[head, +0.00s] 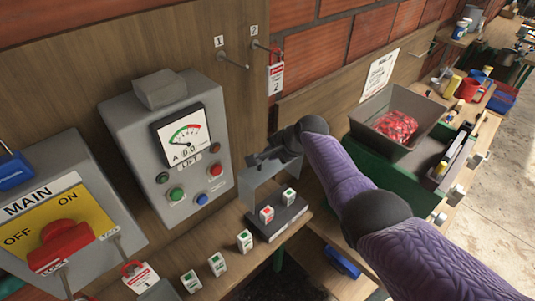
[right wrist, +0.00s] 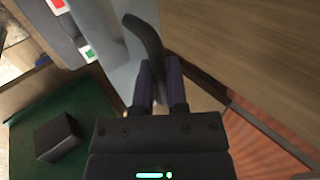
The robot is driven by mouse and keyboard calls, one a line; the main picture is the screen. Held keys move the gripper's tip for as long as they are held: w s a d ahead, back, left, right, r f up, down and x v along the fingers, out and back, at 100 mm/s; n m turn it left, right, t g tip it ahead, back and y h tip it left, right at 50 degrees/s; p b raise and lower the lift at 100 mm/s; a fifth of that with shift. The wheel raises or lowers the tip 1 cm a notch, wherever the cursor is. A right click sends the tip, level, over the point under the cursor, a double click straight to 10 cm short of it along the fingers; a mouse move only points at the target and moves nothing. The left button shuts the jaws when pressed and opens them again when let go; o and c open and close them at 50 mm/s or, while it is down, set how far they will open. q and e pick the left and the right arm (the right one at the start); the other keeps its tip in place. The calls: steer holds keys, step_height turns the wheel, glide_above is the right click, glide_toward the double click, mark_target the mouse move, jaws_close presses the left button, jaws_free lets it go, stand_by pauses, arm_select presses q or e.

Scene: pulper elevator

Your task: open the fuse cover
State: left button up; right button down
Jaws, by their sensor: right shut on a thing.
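The grey fuse cover (head: 256,180) stands raised at the back of a dark fuse base (head: 284,224). Two fuses, one red-marked (head: 267,214) and another (head: 288,197), sit exposed in the base. My right gripper (head: 272,154) is at the cover's upper edge. In the right wrist view its fingers (right wrist: 160,88) are shut on the cover's dark curved handle (right wrist: 147,38), with the grey cover (right wrist: 108,38) beside it. Part of the cover is hidden by the gripper in the head view. My left gripper is not in view.
A grey meter box (head: 150,130) and a MAIN switch box (head: 65,230) are left of the cover. Several loose fuses (head: 218,264) stand along the shelf. A tag (head: 276,78) hangs behind; a grey hopper (head: 365,108) stands right, behind my arm.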

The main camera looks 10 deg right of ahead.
steer(key=c, duration=0.7)
jaws_free()
steer(key=shift+o, duration=0.2)
steer(key=p+v, duration=0.2)
steer(key=p, duration=0.1)
steer(key=shift+r, duration=0.45)
steer(key=p+v, duration=0.2)
steer(key=v, duration=0.5)
steer(key=shift+s, duration=0.35)
steer(key=shift+d+f, duration=0.1)
